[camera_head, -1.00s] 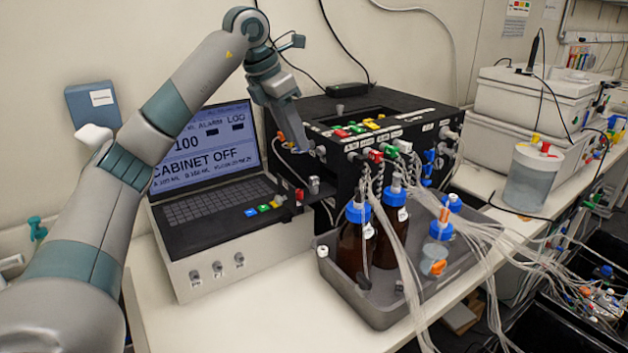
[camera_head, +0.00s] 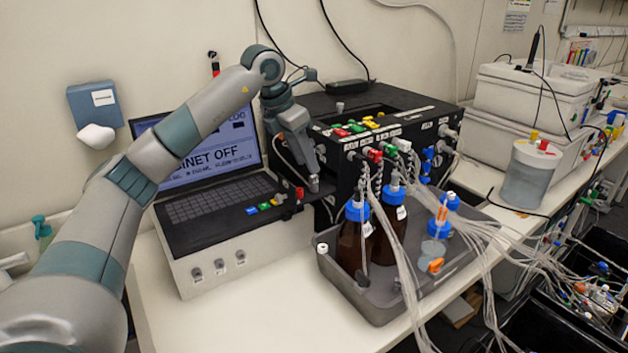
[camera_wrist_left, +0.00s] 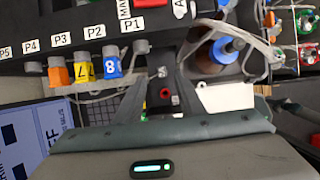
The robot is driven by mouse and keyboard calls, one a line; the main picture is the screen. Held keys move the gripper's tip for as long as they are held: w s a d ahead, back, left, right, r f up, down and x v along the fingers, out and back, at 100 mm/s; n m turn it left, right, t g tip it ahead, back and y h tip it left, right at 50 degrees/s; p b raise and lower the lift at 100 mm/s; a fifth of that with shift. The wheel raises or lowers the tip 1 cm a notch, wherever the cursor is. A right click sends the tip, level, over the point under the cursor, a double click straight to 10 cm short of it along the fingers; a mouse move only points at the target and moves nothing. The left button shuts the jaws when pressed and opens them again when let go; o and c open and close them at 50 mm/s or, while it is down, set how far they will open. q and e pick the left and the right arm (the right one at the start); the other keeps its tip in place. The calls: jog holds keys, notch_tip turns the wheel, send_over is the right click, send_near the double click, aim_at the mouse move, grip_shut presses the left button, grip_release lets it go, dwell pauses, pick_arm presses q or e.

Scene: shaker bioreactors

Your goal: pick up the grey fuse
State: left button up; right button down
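The grey fuse (camera_head: 314,184) stands at the small black ledge on the front left of the black box (camera_head: 330,140), right of the laptop, in the head view. My left gripper (camera_head: 310,171) points down right above it, its tips at or very near the fuse's top. In the wrist view the left gripper's two fingers (camera_wrist_left: 163,75) stand apart, with a dark strip and a red ring between them. The fuse is not clear there, and I cannot tell whether the fingers touch it. My right gripper is not in view.
A red fuse (camera_head: 299,193) sits just left of the grey one. The laptop (camera_head: 210,205) stands left. A grey tray (camera_head: 375,310) with blue-capped bottles (camera_head: 355,240) and many tubes lies in front right. Orange, yellow and blue pieces (camera_wrist_left: 83,70) line the box front in the wrist view.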

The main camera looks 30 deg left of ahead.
aim_at(311, 177)
pick_arm(q)
jog(key=p+x, duration=0.2)
jog(key=x, duration=0.1)
jog(key=shift+d+f, duration=0.2)
jog(key=shift+f, duration=0.1)
jog(key=shift+w+f, duration=0.2)
jog(key=shift+f, duration=0.2)
grip_shut()
